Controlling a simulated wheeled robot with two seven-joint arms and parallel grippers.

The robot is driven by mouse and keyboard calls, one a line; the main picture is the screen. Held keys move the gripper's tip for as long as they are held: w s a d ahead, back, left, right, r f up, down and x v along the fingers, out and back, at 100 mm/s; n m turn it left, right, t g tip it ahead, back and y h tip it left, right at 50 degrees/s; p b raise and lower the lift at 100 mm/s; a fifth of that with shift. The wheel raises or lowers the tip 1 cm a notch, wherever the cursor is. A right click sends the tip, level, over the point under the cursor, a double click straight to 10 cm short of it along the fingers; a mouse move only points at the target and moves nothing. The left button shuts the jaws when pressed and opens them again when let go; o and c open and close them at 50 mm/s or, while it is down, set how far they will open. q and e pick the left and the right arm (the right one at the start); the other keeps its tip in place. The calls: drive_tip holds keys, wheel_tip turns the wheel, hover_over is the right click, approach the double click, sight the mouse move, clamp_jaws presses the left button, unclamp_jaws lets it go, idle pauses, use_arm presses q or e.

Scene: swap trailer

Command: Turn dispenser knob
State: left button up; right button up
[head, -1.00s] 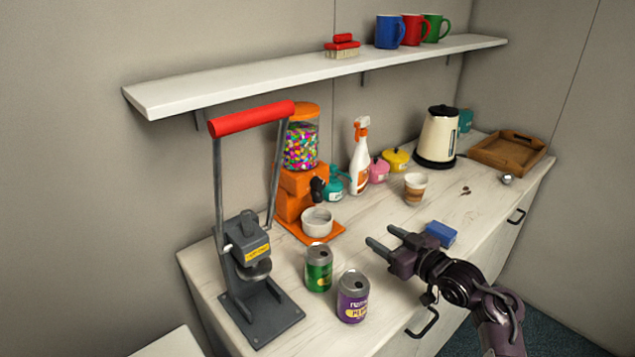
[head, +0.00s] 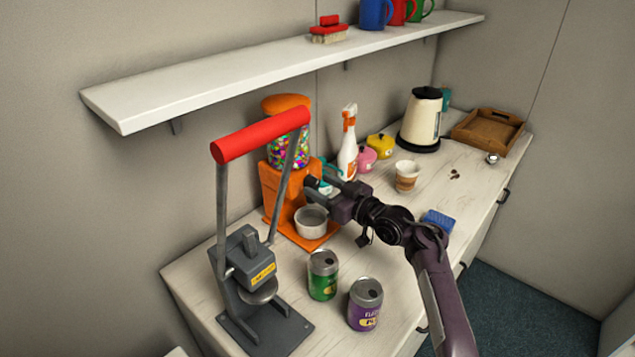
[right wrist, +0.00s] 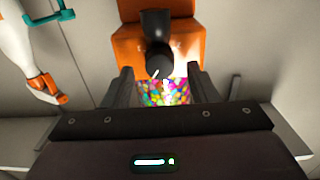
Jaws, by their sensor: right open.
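The orange candy dispenser (head: 284,185) stands on the counter behind the can crusher, its clear jar full of coloured candies. Its black knob (right wrist: 158,66) shows in the right wrist view, with a white mark on its face. My right gripper (head: 322,183) is at the dispenser's front. Its two dark fingers are open, one on each side of the knob in the right wrist view (right wrist: 160,88), with gaps beside it. In the head view the gripper partly hides the knob. A white bowl (head: 311,222) sits on the dispenser's orange base. My left gripper is not in view.
A grey can crusher (head: 249,267) with a red handle (head: 260,134) stands left of the dispenser. A green can (head: 323,275) and a purple can (head: 365,304) stand in front. A spray bottle (head: 347,150) and a paper cup (head: 406,176) are to the right. A shelf (head: 290,65) hangs above.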

drive_tip(key=shift+x, duration=0.9)
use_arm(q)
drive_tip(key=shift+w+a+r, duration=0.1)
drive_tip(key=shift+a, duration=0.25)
use_arm(e)
drive_tip(key=shift+c, duration=0.2)
drive_tip(key=c, duration=0.9)
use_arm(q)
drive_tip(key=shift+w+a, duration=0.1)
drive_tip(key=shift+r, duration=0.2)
use_arm(e)
drive_tip(key=shift+m, duration=0.3)
drive_tip(key=m+p, duration=0.1)
drive_tip(key=m, duration=0.1)
drive_tip(key=shift+m+p, duration=0.35)
drive_tip(key=shift+m, duration=0.05)
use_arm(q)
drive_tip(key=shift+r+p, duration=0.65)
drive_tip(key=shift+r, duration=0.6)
use_arm(e)
drive_tip(key=shift+w+d+m, duration=0.1)
drive_tip(key=shift+m, duration=1.6)
